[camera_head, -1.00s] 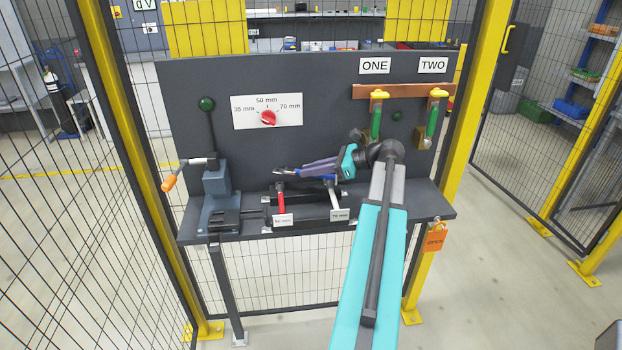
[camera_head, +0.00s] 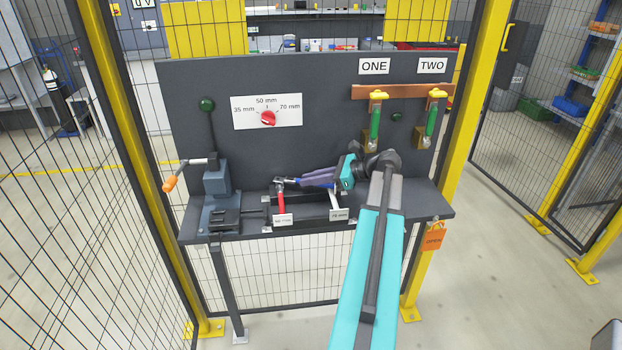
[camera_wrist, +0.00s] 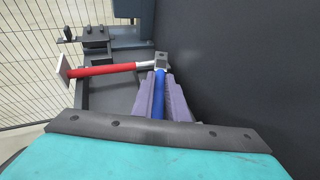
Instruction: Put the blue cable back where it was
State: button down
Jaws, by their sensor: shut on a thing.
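The blue cable (camera_wrist: 158,97) is a straight blue length with a grey metal block at its far end, seen in the wrist view. My gripper (camera_wrist: 160,80) has purple fingers, one on each side of the blue length, and is shut on it. In the head view my gripper (camera_head: 306,178) is low over the bench rack, between the red piece (camera_head: 281,199) and the white piece (camera_head: 335,197). Much of the blue cable is hidden by the fingers. Whether it rests on the rack is unclear.
The red piece also shows in the wrist view (camera_wrist: 103,70), its end close to the blue cable's block. A grey clamp (camera_head: 216,190) with an orange handle stands at left. The dark back panel (camera_head: 320,120) rises close behind. Green handles (camera_head: 376,122) hang at right.

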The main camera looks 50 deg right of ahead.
jog(key=shift+f, duration=0.15)
jog(key=c, duration=1.7)
grip_release()
jog(key=shift+f, duration=0.1)
jog(key=shift+c, duration=0.2)
jog(key=shift+r, duration=0.25)
jog(key=b+v, duration=0.3)
jog(key=v, duration=0.9)
jog(key=shift+d, duration=0.1)
